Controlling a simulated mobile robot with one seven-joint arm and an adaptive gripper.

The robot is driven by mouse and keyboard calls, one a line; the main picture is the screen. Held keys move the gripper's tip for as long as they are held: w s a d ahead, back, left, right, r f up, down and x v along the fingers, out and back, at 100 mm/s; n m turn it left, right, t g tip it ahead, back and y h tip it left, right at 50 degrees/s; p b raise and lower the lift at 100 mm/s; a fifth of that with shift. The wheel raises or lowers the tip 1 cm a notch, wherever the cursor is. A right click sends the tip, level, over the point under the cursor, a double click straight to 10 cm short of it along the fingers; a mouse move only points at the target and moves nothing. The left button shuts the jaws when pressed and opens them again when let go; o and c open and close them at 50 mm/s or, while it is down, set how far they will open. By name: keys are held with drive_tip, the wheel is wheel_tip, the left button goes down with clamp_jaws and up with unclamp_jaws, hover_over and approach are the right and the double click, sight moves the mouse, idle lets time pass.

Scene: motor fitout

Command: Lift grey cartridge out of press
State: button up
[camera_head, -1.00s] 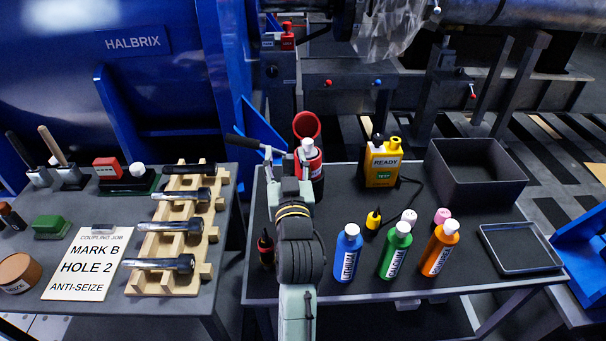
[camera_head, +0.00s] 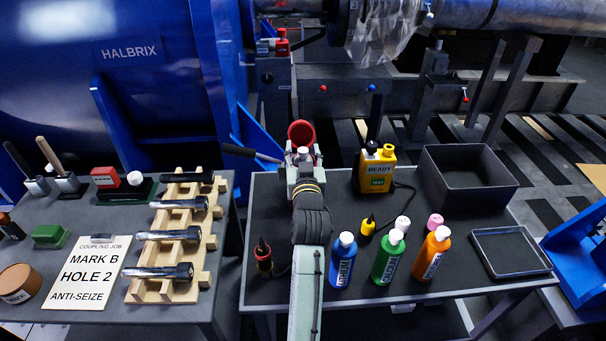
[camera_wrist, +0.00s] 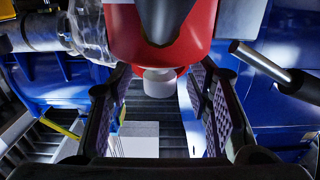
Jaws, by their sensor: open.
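My gripper (camera_wrist: 160,76) is open in the wrist view, its two dark padded fingers apart. A red rounded body (camera_wrist: 204,42) fills the top of that view, with a dark grey form (camera_wrist: 160,18) set in its front. A pale capped knob (camera_wrist: 159,84) sits below it, in line with the gap between the fingers. In the head view the red cup (camera_head: 301,130) stands just beyond my gripper (camera_head: 304,160), whose tips are partly hidden by my wrist. I cannot clearly tell the grey cartridge or the press apart from these parts.
A lever with a black grip (camera_head: 250,153) reaches left beside my gripper. Blue (camera_head: 343,262), green (camera_head: 389,258) and orange (camera_head: 433,255) bottles stand to the right. A yellow tester (camera_head: 377,170), a dark bin (camera_head: 465,205) and a wooden bolt rack (camera_head: 210,235) are nearby.

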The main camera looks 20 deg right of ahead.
drive_tip(key=shift+w, duration=0.15)
drive_tip(key=shift+c, duration=0.6)
clamp_jaws()
